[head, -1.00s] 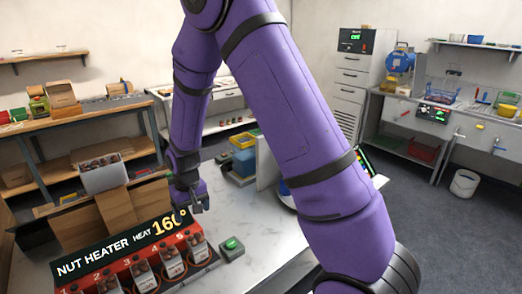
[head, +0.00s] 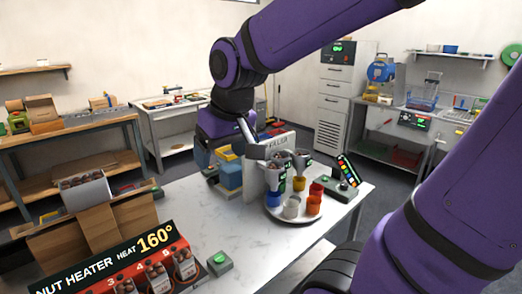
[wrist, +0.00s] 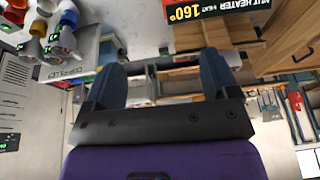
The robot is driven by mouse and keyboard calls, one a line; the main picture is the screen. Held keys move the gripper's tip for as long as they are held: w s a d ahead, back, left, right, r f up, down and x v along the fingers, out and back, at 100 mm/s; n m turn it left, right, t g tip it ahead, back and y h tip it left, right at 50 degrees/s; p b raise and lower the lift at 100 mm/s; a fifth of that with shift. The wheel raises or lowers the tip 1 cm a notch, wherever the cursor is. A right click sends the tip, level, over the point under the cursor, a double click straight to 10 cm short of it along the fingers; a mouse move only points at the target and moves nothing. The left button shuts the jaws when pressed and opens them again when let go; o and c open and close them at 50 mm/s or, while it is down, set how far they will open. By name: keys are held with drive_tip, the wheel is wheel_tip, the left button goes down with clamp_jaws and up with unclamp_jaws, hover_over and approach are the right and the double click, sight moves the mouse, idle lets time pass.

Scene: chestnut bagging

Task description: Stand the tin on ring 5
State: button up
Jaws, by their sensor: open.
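The nut heater (head: 110,262) stands at the front left in the head view, with its heat sign reading 160°. Ring 5 itself is not clearly visible under the tins. My gripper is above the table near the FALSA board in the head view, with its fingertips hard to make out. In the wrist view my gripper (wrist: 163,82) has its two dark fingers apart and nothing between them.
A round tray (head: 293,218) holds several coloured cups beside the board (head: 283,142). A keypad with coloured buttons (head: 347,170) is at the table's right. The white table (head: 215,213) is clear between heater and tray.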

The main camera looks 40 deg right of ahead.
drive_tip(key=s+d+r+t, duration=0.1)
drive_tip(key=s+r, duration=0.2)
drive_tip(key=s, duration=0.7)
drive_tip(key=shift+d, duration=0.15)
idle(1.3)
